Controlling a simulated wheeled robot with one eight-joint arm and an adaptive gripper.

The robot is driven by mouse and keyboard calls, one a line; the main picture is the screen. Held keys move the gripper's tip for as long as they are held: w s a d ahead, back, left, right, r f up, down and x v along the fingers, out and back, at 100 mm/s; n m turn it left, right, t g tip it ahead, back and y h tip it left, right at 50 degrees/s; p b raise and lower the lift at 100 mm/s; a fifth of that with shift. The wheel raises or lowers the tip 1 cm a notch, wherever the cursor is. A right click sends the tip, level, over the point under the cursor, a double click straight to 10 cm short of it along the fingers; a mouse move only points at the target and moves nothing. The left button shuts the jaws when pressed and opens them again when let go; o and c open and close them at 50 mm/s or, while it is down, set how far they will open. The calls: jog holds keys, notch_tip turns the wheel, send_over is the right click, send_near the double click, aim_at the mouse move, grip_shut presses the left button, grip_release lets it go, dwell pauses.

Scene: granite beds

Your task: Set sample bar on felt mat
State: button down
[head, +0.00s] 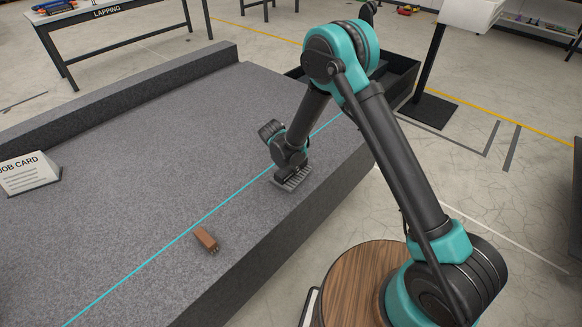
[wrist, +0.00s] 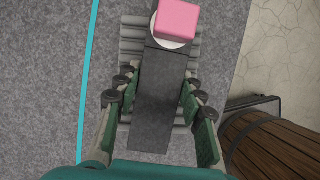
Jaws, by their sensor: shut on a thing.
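My gripper (wrist: 159,88) has its green fingers on either side of a dark grey bar (wrist: 160,115), which I take to be the sample bar, and is shut on it. The bar lies over a ribbed grey piece (wrist: 130,48) on the granite. In the head view my gripper (head: 291,172) is low at the granite's right side, with the ribbed piece (head: 288,184) under it; the bar is hidden there. A pink block (wrist: 176,19) on a white disc shows at the bar's far end. I cannot make out a felt mat for certain.
The granite bed (head: 130,170) has a cyan line (head: 150,260) along it. A brown block (head: 206,240) lies near that line. A job card (head: 28,172) stands at the left. A raised ledge (head: 120,95) runs along the back. The middle of the bed is clear.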

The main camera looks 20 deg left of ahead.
jog(key=c, duration=0.9)
grip_release()
jog(key=shift+f, duration=0.1)
jog(key=v, duration=1.2)
jog(key=w+d+r+m, duration=0.1)
jog(key=d+r+m, duration=0.25)
jog(key=d, duration=0.55)
jog(key=d+r+m+y, duration=0.1)
jog(key=d+r+m, duration=0.3)
jog(key=d, duration=0.5)
jog(key=w+d+r+m, duration=0.1)
jog(key=d+r+m, duration=0.2)
jog(key=d+m, duration=0.4)
jog(key=s+d+m, duration=0.5)
jog(key=d, duration=0.2)
jog(key=s+d+m, duration=0.6)
jog(key=d, duration=0.2)
jog(key=s+d+m, duration=0.5)
jog(key=d+m, duration=0.1)
jog(key=d, duration=0.2)
jog(key=shift+s+d+f+y, duration=0.1)
jog(key=shift+s+f+y, duration=0.05)
jog(key=shift+s+y, duration=0.25)
